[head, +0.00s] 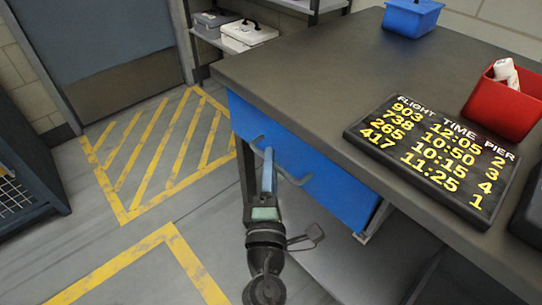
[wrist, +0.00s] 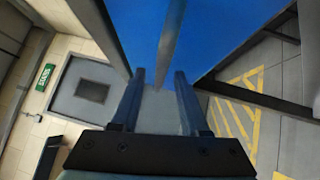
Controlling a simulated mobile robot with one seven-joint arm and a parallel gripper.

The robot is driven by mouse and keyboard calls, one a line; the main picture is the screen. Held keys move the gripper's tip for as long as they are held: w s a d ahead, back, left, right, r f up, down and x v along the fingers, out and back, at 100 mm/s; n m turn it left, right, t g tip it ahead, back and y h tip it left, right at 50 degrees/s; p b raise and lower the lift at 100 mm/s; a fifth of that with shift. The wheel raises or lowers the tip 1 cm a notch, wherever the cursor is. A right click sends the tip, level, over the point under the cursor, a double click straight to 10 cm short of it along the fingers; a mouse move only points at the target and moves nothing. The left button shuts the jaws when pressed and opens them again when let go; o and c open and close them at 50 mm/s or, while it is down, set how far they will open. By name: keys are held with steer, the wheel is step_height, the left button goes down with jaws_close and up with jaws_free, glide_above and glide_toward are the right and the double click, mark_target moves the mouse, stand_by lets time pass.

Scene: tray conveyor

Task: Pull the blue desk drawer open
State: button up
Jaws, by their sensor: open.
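The blue desk drawer (head: 335,185) sits under the dark desktop, its front close to the desktop's edge; no clear gap shows. Its grey bar handle (head: 296,181) stands out from the front, and part of it is hidden behind my gripper. My gripper (head: 268,152) is at the handle's left part in the head view, in front of the drawer. In the wrist view the two fingers (wrist: 159,76) are open, with the handle bar (wrist: 172,40) running down toward the space between their tips. I cannot tell whether either finger touches it.
On the desk (head: 300,62) are a flight board (head: 432,150), a red bin (head: 500,108) with white items and a blue container (head: 411,17). A shelf with cases (head: 248,36) stands behind. Yellow-striped floor (head: 160,150) lies open to the left.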

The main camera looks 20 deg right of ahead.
steer(key=shift+x, duration=0.8)
steer(key=shift+c, duration=0.2)
jaws_close()
stand_by(0.8)
